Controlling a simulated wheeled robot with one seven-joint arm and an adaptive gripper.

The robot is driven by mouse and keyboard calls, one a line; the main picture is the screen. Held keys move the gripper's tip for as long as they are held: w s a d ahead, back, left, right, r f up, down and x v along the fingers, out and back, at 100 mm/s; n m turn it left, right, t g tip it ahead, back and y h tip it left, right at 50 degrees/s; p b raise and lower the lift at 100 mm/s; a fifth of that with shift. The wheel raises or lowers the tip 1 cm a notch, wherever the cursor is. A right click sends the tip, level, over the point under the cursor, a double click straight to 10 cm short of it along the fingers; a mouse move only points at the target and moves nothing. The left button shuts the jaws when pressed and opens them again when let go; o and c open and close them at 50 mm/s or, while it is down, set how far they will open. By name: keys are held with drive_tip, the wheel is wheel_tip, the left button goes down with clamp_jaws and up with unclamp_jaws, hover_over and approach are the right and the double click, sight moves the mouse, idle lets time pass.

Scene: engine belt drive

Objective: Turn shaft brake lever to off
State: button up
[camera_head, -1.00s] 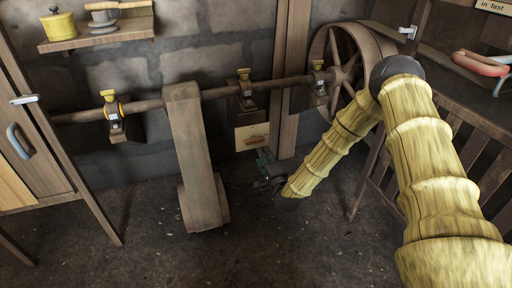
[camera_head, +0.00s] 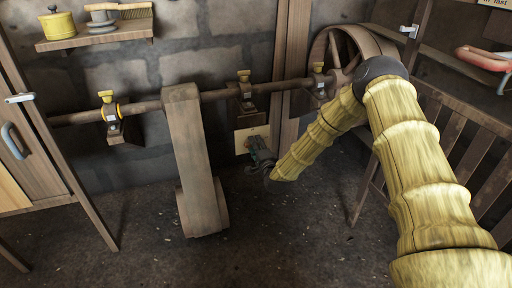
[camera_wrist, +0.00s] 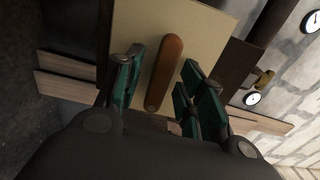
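The shaft brake lever (camera_wrist: 165,74) is a brown wooden handle on a cream plate (camera_wrist: 207,24). In the wrist view it stands slightly tilted, its top leaning right. My gripper (camera_wrist: 162,62) is open, with green finger pads on both sides of the lever and visible gaps to it. In the head view my gripper (camera_head: 261,156) is in front of the cream plate (camera_head: 243,135) below the shaft and hides the lever there. I cannot tell how deep the lever lies between the fingers.
The shaft (camera_head: 222,93) runs along the wall through bearing blocks to a spoked wheel (camera_head: 345,50) at right. A broad belt (camera_head: 190,135) hangs left of my gripper. A wooden post (camera_head: 290,95) and a slatted rail (camera_head: 465,145) stand on the right.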

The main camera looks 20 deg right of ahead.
clamp_jaws()
drive_tip(key=shift+n+p, duration=0.3)
drive_tip(key=shift+p, duration=0.05)
drive_tip(key=shift+s+f+n+p, duration=0.1)
drive_tip(key=shift+n+p, duration=4.55)
drive_tip(key=shift+n, duration=3.95)
